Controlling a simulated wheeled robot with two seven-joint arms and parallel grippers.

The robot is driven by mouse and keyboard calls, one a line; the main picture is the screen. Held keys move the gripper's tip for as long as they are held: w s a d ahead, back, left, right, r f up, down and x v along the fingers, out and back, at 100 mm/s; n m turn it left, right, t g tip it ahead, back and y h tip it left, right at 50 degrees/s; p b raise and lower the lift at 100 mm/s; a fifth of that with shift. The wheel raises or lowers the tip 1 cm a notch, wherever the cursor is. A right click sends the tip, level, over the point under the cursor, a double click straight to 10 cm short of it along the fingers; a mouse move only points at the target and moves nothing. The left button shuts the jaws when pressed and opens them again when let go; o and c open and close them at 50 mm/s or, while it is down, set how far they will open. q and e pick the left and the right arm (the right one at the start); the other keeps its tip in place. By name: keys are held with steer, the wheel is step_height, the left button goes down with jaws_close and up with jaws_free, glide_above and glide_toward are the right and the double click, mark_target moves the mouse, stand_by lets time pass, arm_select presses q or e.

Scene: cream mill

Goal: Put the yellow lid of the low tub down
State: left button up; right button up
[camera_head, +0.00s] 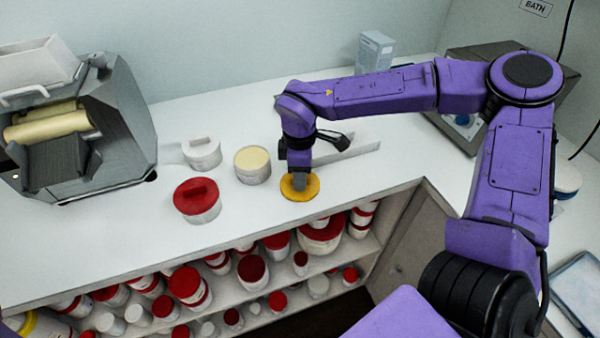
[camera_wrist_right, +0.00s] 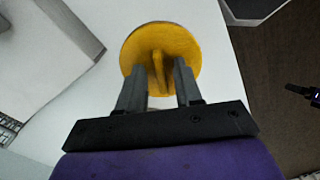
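The round yellow lid (camera_head: 299,187) with its upright grip ridge appears to lie flat on the white counter near the front edge, right of the open tub. My right gripper (camera_head: 299,180) is directly above it, pointing down. In the right wrist view the lid (camera_wrist_right: 180,42) shows beyond the fingers (camera_wrist_right: 160,70), which stand apart on either side of the ridge, with gaps visible. The low tub (camera_head: 253,170) stands open, with pale cream contents showing. My left gripper is out of view.
A red-lidded tub (camera_head: 197,204) and a white-lidded tub (camera_head: 201,154) stand left of the open tub. A roller mill (camera_head: 90,140) stands at the left. A grey box (camera_head: 375,50) is at the back. Shelves below hold several jars.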

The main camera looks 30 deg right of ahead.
step_height(320, 180, up, 12)
steer(key=b, duration=0.2)
